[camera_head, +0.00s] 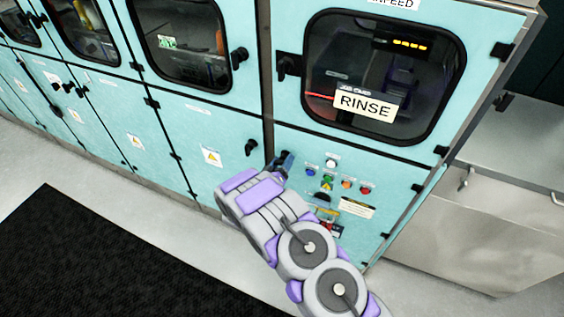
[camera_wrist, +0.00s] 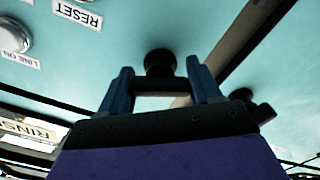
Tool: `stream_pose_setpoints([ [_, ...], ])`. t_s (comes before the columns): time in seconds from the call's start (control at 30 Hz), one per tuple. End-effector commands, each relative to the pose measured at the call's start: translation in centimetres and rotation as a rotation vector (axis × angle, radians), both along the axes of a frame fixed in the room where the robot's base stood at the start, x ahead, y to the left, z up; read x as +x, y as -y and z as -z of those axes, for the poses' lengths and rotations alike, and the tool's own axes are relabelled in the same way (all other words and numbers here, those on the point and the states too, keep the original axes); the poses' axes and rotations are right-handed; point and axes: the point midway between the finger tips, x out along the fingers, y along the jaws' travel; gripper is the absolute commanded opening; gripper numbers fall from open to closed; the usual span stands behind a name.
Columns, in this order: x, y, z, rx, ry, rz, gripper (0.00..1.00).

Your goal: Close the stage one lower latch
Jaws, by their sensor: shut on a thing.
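The stage one lower latch is a black knob with a round head on the teal panel. In the wrist view, the latch (camera_wrist: 160,60) lies between the two blue fingers of my gripper (camera_wrist: 159,74). The fingers are shut on it. In the head view, my gripper (camera_head: 282,161) is at the left edge of the lower panel under the RINSE window, and its fingers mostly hide the latch. Whether the latch is turned open or closed is hard to tell.
Another black latch (camera_head: 250,147) sits on the neighbouring panel, just left of my gripper; it also shows in the wrist view (camera_wrist: 252,106). Coloured buttons (camera_head: 327,183) are to the right. The RINSE window (camera_head: 385,78) is above. A black mat (camera_head: 110,255) lies on the floor.

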Motion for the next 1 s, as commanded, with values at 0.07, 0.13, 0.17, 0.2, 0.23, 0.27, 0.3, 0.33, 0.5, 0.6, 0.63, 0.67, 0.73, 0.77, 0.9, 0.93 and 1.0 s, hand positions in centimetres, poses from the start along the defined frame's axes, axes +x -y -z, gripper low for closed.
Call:
stream_pose_setpoints([
  [0.07,-0.02,-0.29,0.07,0.001,-0.002,-0.007,0.33],
  [0.13,-0.02,-0.30,0.08,0.001,-0.002,-0.007,0.33],
  [0.17,-0.01,-0.30,0.06,0.001,-0.002,-0.007,0.33],
  [0.2,-0.01,-0.30,0.06,0.002,-0.001,-0.007,0.33],
  [0.23,-0.01,-0.31,0.06,0.002,-0.001,-0.007,0.33],
  [0.27,-0.01,-0.31,0.06,0.002,-0.001,-0.007,0.33],
  [0.3,-0.01,-0.32,0.05,0.001,-0.001,-0.008,0.33],
  [0.33,-0.01,-0.32,0.05,0.001,-0.001,-0.008,0.33],
  [0.5,0.00,-0.34,0.02,0.001,-0.001,-0.008,0.33],
  [0.6,0.00,-0.35,0.01,0.001,-0.001,-0.008,0.33],
  [0.63,0.00,-0.35,0.01,0.001,-0.001,-0.008,0.33],
  [0.67,-0.01,-0.35,0.01,0.002,0.000,-0.008,0.33],
  [0.73,-0.01,-0.36,0.00,0.002,0.000,-0.008,0.33],
  [0.77,-0.01,-0.36,0.00,0.002,0.000,-0.008,0.33],
  [0.9,-0.01,-0.35,-0.01,0.002,0.000,-0.008,0.69],
  [0.93,-0.02,-0.34,-0.02,0.002,0.000,-0.007,0.72],
  [1.0,-0.02,-0.29,-0.03,0.002,0.001,-0.006,0.79],
])
